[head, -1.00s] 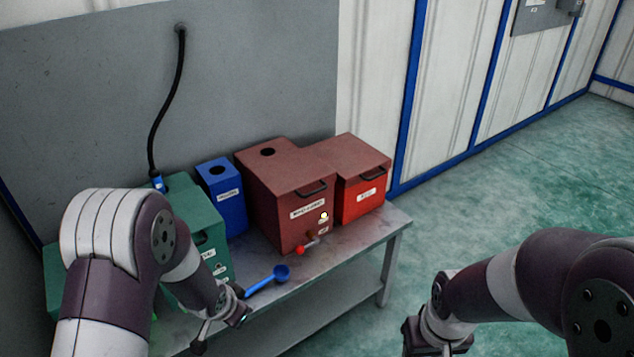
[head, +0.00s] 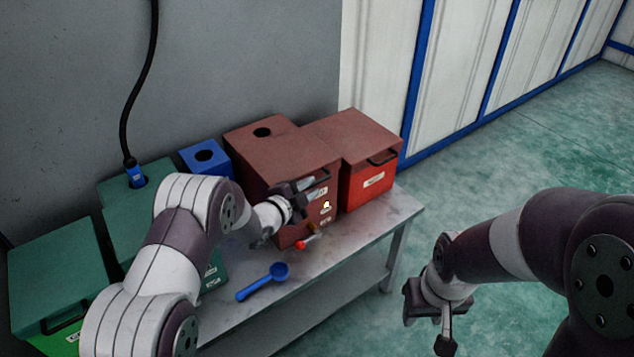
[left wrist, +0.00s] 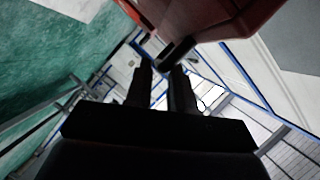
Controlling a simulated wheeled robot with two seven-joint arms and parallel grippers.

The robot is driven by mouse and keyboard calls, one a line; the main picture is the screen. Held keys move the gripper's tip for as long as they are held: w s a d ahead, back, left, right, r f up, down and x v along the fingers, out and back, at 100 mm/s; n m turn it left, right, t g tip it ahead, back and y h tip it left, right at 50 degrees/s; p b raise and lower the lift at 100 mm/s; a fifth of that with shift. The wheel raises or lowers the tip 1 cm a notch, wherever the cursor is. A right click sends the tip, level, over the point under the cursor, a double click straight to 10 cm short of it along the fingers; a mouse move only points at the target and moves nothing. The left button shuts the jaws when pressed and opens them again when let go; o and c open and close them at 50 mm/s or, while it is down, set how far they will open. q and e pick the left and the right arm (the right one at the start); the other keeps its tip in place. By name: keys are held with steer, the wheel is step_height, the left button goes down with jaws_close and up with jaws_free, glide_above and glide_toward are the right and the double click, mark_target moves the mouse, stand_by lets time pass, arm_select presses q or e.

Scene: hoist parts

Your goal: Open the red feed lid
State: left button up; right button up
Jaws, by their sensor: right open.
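The bright red box (head: 368,190) stands at the right end of the bench. Its brownish-red lid (head: 350,135) lies closed, with a dark handle (head: 383,157) at the front edge. A larger brownish-red box (head: 270,165) stands directly left of it, with its own dark front handle. My left gripper (head: 310,187) is at the front of this larger box, close to its handle. In the left wrist view its two fingers (left wrist: 161,75) are apart, with a dark handle (left wrist: 178,51) just beyond the tips; contact cannot be told. My right gripper (head: 428,328) is open and empty, off the bench to the right.
A blue spoon-like scoop (head: 265,283) and a small red-tipped lever (head: 304,243) are at the bench front (head: 330,262). A blue box (head: 205,157) and green boxes (head: 60,255) stand to the left. A black hose (head: 140,90) runs down to a green box. The floor at right is clear.

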mark_target(314, 184)
arm_select(q)
steer(key=shift+x, duration=2)
arm_select(e)
steer(key=shift+f, duration=0.1)
